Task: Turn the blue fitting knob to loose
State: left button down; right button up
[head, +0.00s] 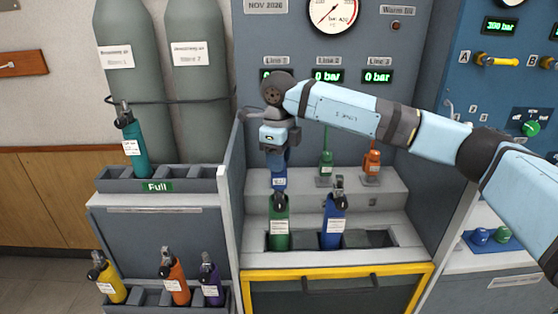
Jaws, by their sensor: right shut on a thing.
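The blue fitting (279,183) stands on the grey step of the bench, at the left of a row of fittings. My right gripper (278,152) reaches down over it from above and is shut on its top, where the knob is. The fingers and the gripper body hide most of the knob, so I cannot see its turn position. A green fitting (326,166) and an orange fitting (372,162) stand to the right, untouched. My left gripper is not in view.
A green cylinder (279,232) and a blue cylinder (333,228) stand in the bench slots just in front. A teal cylinder (133,148) stands in the "Full" rack (200,186). A grey side wall (239,185) lies close left of the gripper.

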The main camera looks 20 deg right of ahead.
jog(key=n, duration=0.4)
jog(key=shift+n+b, duration=0.35)
jog(key=shift+n, duration=0.05)
dwell(0.4)
jog(key=o, duration=0.9)
jog(key=shift+o, duration=0.2)
notch_tip(320, 180, up, 14)
jog(key=shift+p, duration=0.3)
jog(key=shift+f, duration=0.15)
